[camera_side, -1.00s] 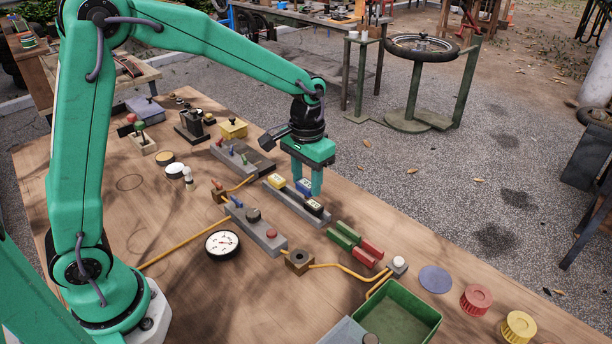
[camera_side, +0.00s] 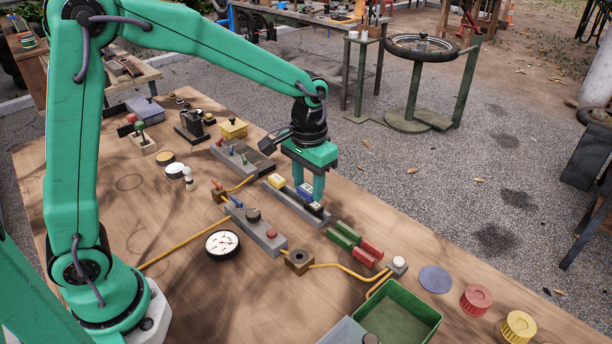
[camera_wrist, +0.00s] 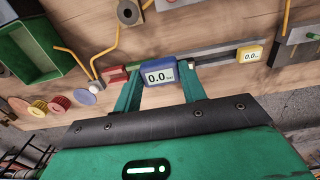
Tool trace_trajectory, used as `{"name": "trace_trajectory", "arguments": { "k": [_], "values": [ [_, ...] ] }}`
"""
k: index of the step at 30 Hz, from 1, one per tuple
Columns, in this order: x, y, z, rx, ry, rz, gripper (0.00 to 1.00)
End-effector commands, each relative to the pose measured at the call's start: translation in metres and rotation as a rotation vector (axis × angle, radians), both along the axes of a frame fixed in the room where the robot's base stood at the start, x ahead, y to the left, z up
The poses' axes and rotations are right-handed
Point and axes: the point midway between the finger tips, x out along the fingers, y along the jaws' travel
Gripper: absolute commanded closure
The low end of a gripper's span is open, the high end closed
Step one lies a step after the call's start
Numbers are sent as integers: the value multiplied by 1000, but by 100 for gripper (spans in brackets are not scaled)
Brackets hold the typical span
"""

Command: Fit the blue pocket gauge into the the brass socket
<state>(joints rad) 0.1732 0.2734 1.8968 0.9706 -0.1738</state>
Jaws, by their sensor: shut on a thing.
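The blue pocket gauge (camera_side: 304,190) has a pale display and sits at the grey rail, between the yellow and black gauges. My gripper (camera_side: 309,192) reaches down over the rail and is shut on the blue gauge. In the wrist view the blue gauge (camera_wrist: 159,75) reads 0.0 between the two green fingertips (camera_wrist: 160,86). Whether its underside touches the rail is hidden. The brass socket (camera_side: 299,261) is a square block with a dark round hole, nearer the camera beyond the grey button box. It also shows at the top of the wrist view (camera_wrist: 129,13).
The yellow gauge (camera_side: 276,181) and black gauge (camera_side: 315,208) flank the blue one on the rail (camera_side: 290,202). Orange hoses (camera_side: 340,267), green and red blocks (camera_side: 355,243) and a green tray (camera_side: 432,318) lie nearby.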

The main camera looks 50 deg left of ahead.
Motion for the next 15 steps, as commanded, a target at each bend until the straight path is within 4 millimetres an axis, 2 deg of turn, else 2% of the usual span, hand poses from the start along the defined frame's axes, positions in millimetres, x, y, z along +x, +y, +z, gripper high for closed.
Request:
{"name": "trace_trajectory", "arguments": {
  "k": [9,15],
  "values": [
    [-45,-32,-7,0,1,-5,82],
    [-65,-43,-11,0,1,-3,82]
  ]
}}
